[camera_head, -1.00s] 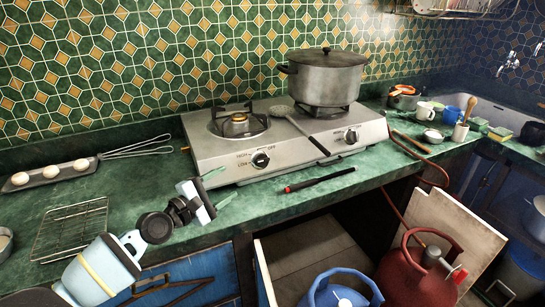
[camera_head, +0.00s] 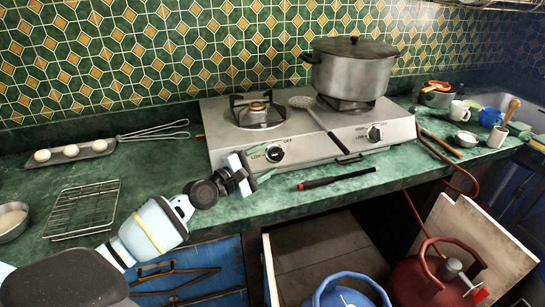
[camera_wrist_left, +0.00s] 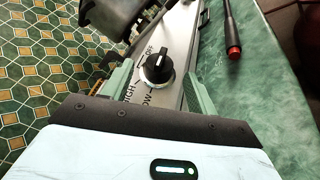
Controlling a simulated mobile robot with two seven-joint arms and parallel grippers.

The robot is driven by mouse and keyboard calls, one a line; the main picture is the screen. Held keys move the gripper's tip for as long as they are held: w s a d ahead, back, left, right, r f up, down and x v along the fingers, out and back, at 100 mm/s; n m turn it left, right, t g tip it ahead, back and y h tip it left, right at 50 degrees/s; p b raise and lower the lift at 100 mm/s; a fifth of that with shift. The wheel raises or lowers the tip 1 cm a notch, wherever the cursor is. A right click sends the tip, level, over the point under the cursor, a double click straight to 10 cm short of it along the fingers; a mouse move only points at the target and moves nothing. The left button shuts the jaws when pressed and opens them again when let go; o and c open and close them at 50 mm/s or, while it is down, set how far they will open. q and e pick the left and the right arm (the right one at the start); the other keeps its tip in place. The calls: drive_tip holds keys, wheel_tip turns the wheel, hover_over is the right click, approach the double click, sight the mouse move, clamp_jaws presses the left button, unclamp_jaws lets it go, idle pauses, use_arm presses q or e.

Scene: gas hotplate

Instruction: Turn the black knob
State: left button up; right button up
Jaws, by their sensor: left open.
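The gas hotplate (camera_head: 312,150) stands on the green counter with two black knobs on its front panel. The left black knob (camera_head: 274,153) sits between the HIGH, LOW and OFF marks. My left gripper (camera_head: 266,162) is open just in front of this knob and slightly left of it. In the left wrist view, the black knob (camera_wrist_left: 158,68) appears between the two green fingers, with its white pointer line visible. I see no finger closed on it. The right black knob (camera_head: 375,132) is clear of the gripper. My right gripper is not in view.
A lidded pot (camera_head: 350,70) stands on the right burner. A skimmer (camera_head: 318,118) lies across the hotplate, its handle overhanging the front. A black and red screwdriver (camera_head: 335,179) lies before it. A wire rack (camera_head: 82,209) is at left.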

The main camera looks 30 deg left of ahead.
sight(271, 157)
use_arm(q)
drive_tip(key=shift+x, duration=1.65)
drive_tip(key=c, duration=1)
